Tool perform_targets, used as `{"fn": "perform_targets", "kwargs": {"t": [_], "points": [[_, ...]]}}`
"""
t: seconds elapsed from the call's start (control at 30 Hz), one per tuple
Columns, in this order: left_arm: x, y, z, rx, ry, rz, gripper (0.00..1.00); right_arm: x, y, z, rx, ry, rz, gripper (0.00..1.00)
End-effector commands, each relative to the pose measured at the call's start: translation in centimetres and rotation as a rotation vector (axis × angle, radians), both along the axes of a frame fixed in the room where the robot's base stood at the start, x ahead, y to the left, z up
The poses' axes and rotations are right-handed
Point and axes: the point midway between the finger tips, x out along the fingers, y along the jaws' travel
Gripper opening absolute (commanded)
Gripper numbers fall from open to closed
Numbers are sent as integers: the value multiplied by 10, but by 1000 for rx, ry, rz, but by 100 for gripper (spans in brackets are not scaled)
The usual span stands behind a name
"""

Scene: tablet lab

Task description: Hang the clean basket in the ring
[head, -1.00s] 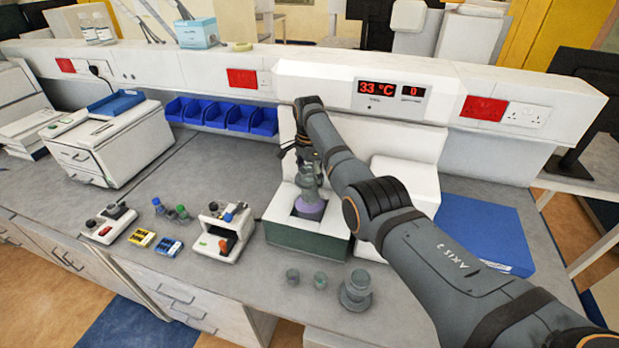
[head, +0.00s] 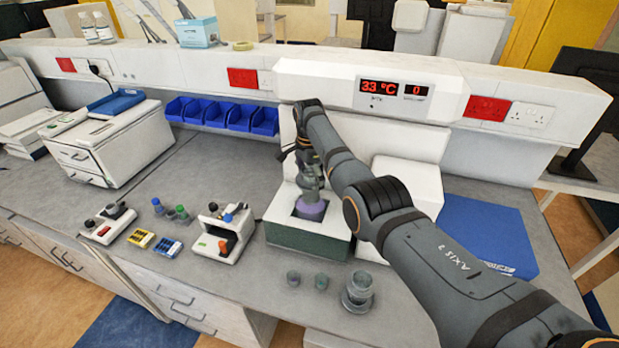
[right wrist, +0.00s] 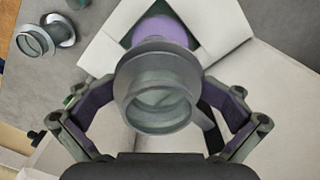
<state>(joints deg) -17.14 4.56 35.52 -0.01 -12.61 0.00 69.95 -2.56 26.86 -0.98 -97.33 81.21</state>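A grey, translucent flanged basket (right wrist: 158,90) sits between the purple-padded fingers of my right gripper (right wrist: 160,105) in the right wrist view. The fingers appear to close on its sides. In the head view, the right gripper (head: 307,160) holds it above the bath opening of the white and green instrument, over a round purple part (head: 310,210). The purple part also shows behind the basket in the right wrist view (right wrist: 160,32). A similar grey flanged piece (head: 357,292) stands on the bench. I cannot pick out the ring clearly. My left gripper is out of view.
Two small grey cups (head: 293,278) stand on the bench left of the flanged piece. A white device (head: 222,235) is left of the bath. The instrument display (head: 392,92) reads 33 °C and 0.

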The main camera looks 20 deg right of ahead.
Motion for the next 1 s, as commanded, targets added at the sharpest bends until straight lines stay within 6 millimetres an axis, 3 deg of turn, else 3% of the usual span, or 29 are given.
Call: {"fn": "perform_targets", "kwargs": {"t": [0.07, 0.17, 0.5, 0.63, 1.0], "points": [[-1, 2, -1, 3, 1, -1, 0, -1, 1, -4, 1, 3, 1, 100], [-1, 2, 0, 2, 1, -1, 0, 0, 0, 6, 1, -1, 0, 100], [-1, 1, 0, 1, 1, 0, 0, -1, 0, 88, 1, -5, 1, 100], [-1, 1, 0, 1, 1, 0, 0, -2, 0, 110, 1, -4, 0, 100], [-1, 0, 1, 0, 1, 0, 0, -3, 0, 122, 0, -2, 0, 100]]}}
